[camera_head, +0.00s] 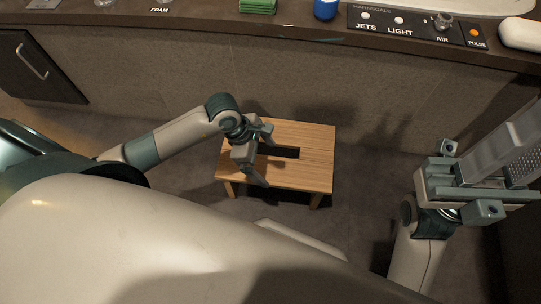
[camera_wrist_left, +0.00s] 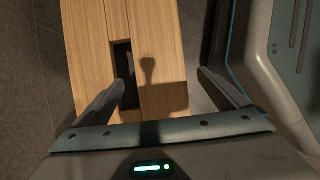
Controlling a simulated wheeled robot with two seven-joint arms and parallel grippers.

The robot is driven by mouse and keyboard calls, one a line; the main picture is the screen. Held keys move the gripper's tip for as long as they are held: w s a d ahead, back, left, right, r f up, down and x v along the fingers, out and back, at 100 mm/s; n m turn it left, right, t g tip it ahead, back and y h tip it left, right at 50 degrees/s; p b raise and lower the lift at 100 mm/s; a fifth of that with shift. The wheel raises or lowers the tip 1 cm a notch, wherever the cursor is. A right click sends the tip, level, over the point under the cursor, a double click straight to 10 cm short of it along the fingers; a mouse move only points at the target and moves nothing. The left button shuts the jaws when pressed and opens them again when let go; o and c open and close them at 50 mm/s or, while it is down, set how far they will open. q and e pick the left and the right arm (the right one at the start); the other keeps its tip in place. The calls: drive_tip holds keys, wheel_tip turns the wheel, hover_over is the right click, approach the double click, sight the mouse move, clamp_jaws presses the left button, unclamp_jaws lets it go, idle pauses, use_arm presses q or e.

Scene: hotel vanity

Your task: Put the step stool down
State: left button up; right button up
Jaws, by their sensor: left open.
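The step stool (camera_head: 305,165) is wooden with a dark slot in its top, and it stands upright on the floor in front of the vanity. My left gripper (camera_head: 262,154) is open over the left part of the stool's top, near the slot. In the left wrist view the stool top (camera_wrist_left: 165,60) fills the middle, with the slot beside the left finger. The open fingers (camera_wrist_left: 170,88) hold nothing between them. My right gripper (camera_head: 470,185) is at the right, away from the stool; whether its jaws are open or shut is unclear.
The vanity counter runs along the top, with a control panel (camera_head: 415,25), a blue cup (camera_head: 326,9) and a folded green cloth (camera_head: 257,5). A cabinet door (camera_head: 35,68) with a handle is at the left. Bare floor (camera_head: 365,195) lies right of the stool.

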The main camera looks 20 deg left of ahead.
use_arm(q)
drive_tip(key=shift+a+r, duration=0.1)
drive_tip(key=shift+r, duration=0.25)
idle(0.4)
